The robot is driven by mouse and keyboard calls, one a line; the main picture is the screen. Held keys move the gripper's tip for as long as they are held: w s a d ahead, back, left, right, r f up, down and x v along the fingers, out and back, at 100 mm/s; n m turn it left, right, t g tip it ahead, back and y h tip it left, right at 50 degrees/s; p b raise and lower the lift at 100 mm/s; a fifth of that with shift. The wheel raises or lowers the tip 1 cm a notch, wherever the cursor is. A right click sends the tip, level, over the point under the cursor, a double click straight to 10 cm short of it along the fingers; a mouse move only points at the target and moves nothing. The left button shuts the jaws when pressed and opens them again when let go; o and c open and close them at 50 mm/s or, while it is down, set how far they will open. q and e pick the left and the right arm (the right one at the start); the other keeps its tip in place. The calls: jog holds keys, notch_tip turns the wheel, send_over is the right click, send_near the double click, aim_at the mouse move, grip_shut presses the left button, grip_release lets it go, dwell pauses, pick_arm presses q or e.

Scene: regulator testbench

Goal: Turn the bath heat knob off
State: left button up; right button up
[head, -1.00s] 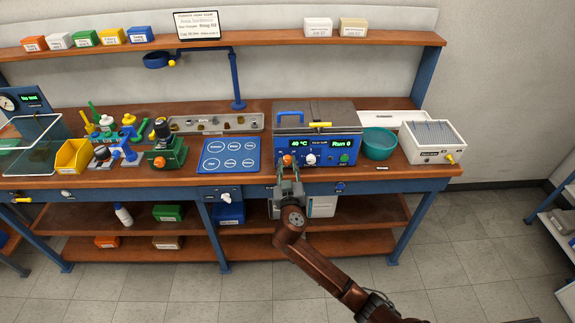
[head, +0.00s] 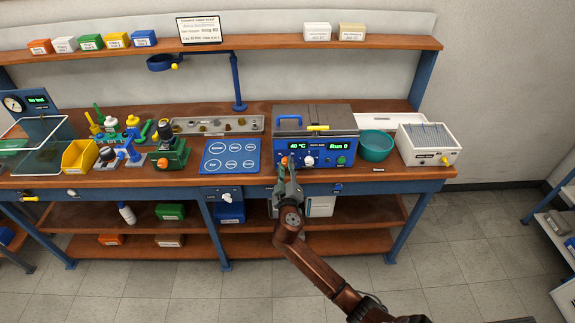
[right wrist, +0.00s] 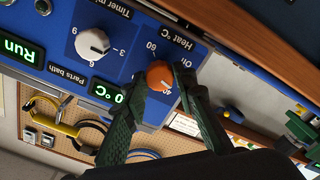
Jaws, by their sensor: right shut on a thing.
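The bath heat knob (head: 284,161) is orange and sits on the blue front panel of the parts bath (head: 330,147). In the right wrist view the knob (right wrist: 159,74) shows a white mark pointing towards the 40 label. The "Off" and 60 labels are printed around it. My right gripper (right wrist: 162,79) has its dark green fingers on either side of the knob, shut on it. In the head view the right gripper (head: 285,170) reaches the panel from below and partly covers the knob. The green display reads 40 °C. My left gripper is not in view.
The white timer knob (right wrist: 92,43) is beside the heat knob, with a green button (head: 342,160) further right. A teal bowl (head: 376,146) stands right of the bath, and a blue mat (head: 230,156) lies left. The bench edge runs below the panel.

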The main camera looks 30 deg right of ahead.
jog(key=n+p, duration=0.3)
jog(key=n, duration=0.3)
jog(key=shift+r, duration=0.1)
jog(key=n+p, duration=0.2)
jog(key=n, duration=0.1)
jog(key=shift+n, duration=0.3)
pick_arm(q)
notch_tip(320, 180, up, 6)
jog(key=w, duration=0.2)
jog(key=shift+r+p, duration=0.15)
jog(key=shift+p, duration=0.3)
pick_arm(e)
jog(key=shift+a+n, duration=0.1)
jog(key=shift+n, duration=0.8)
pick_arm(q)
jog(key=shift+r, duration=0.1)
pick_arm(e)
jog(key=shift+f+n, duration=0.25)
jog(key=shift+n, duration=0.05)
jog(key=o, duration=1.2)
jog(key=shift+c, duration=0.2)
jog(key=v, duration=1.2)
